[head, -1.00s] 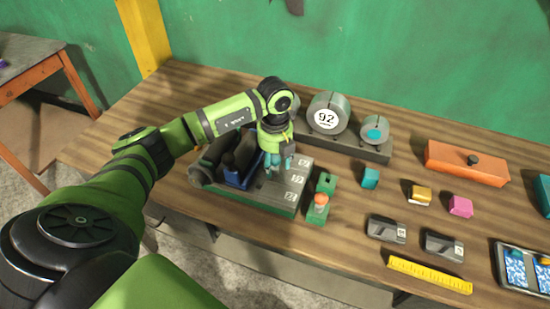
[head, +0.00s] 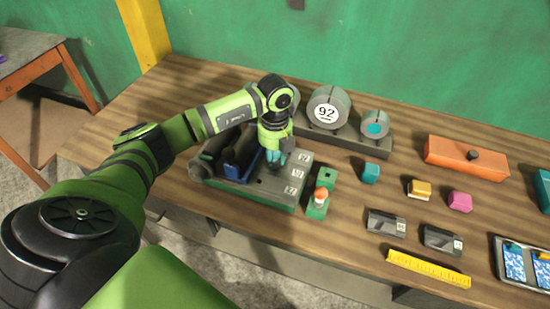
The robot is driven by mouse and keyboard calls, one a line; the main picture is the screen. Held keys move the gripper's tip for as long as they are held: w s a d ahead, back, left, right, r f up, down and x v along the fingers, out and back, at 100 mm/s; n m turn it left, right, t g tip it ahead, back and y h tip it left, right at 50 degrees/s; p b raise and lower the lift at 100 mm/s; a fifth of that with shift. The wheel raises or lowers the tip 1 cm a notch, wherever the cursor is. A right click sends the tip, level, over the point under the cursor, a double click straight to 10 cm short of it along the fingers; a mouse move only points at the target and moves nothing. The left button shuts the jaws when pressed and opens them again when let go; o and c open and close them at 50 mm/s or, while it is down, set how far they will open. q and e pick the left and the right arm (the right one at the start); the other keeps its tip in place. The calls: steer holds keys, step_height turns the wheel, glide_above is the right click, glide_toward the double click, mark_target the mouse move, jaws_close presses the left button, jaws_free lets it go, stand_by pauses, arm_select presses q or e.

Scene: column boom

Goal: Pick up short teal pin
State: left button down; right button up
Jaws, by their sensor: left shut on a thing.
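My left gripper (head: 276,160) points down over the grey-green block (head: 262,190), near its white-labelled spots on the right. It is shut on a small teal piece, which I take to be the short teal pin (head: 274,155). The fingers hide most of it. I cannot tell whether its lower end is clear of the block. A blue part (head: 240,165) and dark rounded parts stand on the block just left of the gripper. My right gripper is not in view.
A small green stand (head: 318,205) with an orange-topped peg is right of the block. Grey rollers, one marked 92 (head: 326,113), stand behind. A yellow ruler (head: 428,268) lies in front.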

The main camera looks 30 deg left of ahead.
arm_select(q)
steer(key=r+b, duration=0.1)
steer(key=r, duration=0.1)
steer(key=d+r+b, duration=0.1)
steer(key=r, duration=0.1)
steer(key=shift+w, duration=0.2)
steer(key=w+d+r+b, duration=0.2)
steer(key=d+r, duration=0.4)
steer(key=d, duration=0.4)
steer(key=shift+d+r+b, duration=0.25)
steer(key=shift+r+b, duration=0.15)
steer(key=shift+b, duration=0.25)
